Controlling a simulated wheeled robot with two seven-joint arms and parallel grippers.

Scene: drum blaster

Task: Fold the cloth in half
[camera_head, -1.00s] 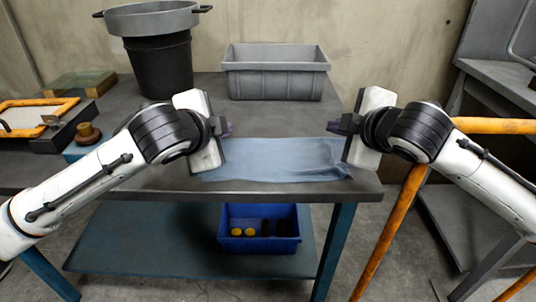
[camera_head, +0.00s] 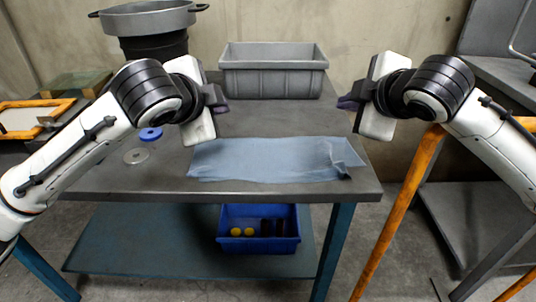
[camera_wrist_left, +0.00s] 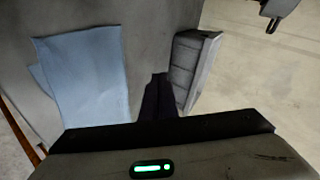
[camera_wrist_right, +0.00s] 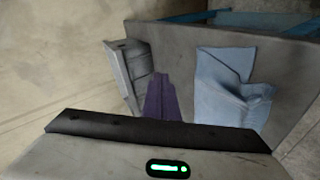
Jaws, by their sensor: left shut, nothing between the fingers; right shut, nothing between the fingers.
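The light blue cloth (camera_head: 262,160) lies near the front edge of the grey table, long side left to right. Its right end is rumpled, with a small raised fold. The left wrist view shows the cloth (camera_wrist_left: 85,80) with a strip of another layer at its left side. The right wrist view shows the cloth (camera_wrist_right: 220,85) with creases at one edge. My left gripper (camera_head: 219,101) is shut and empty, above the table behind the cloth's left part. My right gripper (camera_head: 347,103) is shut and empty, up and behind the cloth's right end. Neither touches the cloth.
A grey bin (camera_head: 273,82) stands at the table's back. A black bucket with a grey pan (camera_head: 147,20) stands back left. A blue crate (camera_head: 258,243) sits on the lower shelf.

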